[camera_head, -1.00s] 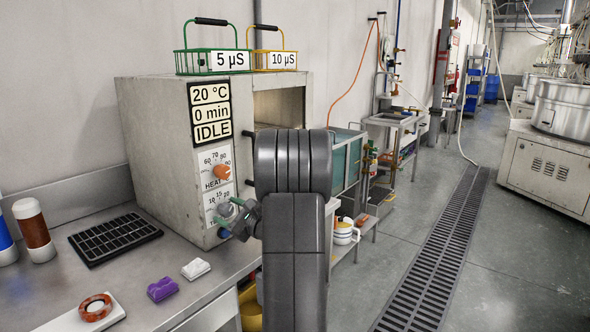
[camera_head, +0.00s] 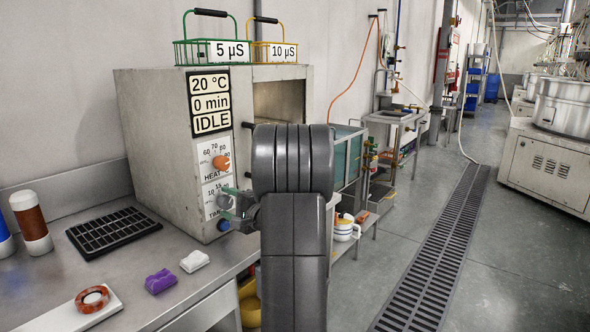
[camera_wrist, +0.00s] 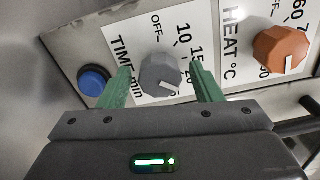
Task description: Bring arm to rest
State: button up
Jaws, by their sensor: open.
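My gripper (camera_wrist: 160,90) is open, its two green fingers on either side of the grey TIME knob (camera_wrist: 160,73) in the wrist view. Whether the fingers touch the knob I cannot tell. In the head view my gripper (camera_head: 232,208) is at the lower front of the oven (camera_head: 155,130), partly hidden by my arm. The orange HEAT knob (camera_wrist: 281,49) is to the right in the wrist view and the blue button (camera_wrist: 93,81) to the left. The oven display (camera_head: 210,103) reads 20 °C, 0 min, IDLE.
A green basket (camera_head: 214,52) and a yellow basket (camera_head: 274,53) stand on the oven. On the bench are a black tray (camera_head: 112,232), a purple block (camera_head: 160,281), a white block (camera_head: 194,261) and a ring on a white plate (camera_head: 108,311). The floor to the right is open.

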jog(key=n+p, duration=0.1)
jog(key=n, duration=0.3)
jog(key=shift+r, duration=0.1)
jog(key=n+p, duration=0.2)
jog(key=n, duration=0.1)
jog(key=shift+n+p, duration=0.5)
jog(key=shift+n, duration=0.2)
